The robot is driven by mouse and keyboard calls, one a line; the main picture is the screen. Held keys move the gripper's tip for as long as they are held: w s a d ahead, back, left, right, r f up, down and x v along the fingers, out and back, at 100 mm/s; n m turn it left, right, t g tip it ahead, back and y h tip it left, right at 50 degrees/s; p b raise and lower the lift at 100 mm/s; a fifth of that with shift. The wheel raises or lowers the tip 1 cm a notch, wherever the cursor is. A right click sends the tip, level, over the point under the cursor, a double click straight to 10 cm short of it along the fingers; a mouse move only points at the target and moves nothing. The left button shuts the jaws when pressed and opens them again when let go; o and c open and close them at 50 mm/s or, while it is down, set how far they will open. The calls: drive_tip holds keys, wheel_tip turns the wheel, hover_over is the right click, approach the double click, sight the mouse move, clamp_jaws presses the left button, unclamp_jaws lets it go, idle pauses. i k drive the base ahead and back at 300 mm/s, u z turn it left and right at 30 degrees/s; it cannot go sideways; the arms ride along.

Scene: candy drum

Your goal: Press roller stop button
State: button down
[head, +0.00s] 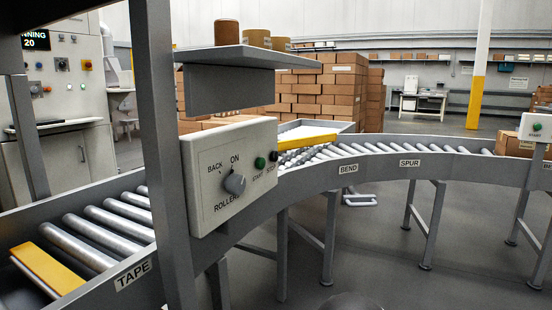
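The rollers control box (212,207) is a pale grey panel mounted on a grey post beside the conveyor, left of centre. It carries a grey rotary knob (235,184) with BACK and ON labels. To the knob's right are a green button (260,163) above the word START and a dark button (273,156) above the word STOP. The stop button is near the panel's right edge and nothing covers it. My gripper is not clearly visible; only a dark rounded shape shows at the bottom edge, and I cannot tell what it is.
The roller conveyor (345,180) curves from lower left to the right, with labels TAPE, BEND and SPUR. A grey shelf (240,57) holding tape rolls overhangs the box. Stacked cartons (325,95) stand behind. The floor (400,265) in front of the conveyor looks open.

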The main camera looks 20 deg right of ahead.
sight(274, 156)
drive_tip(key=u, duration=0.05)
drive_tip(key=k, duration=0.5)
drive_tip(key=z, duration=1.05)
drive_tip(key=i, duration=0.2)
drive_tip(key=u, duration=0.15)
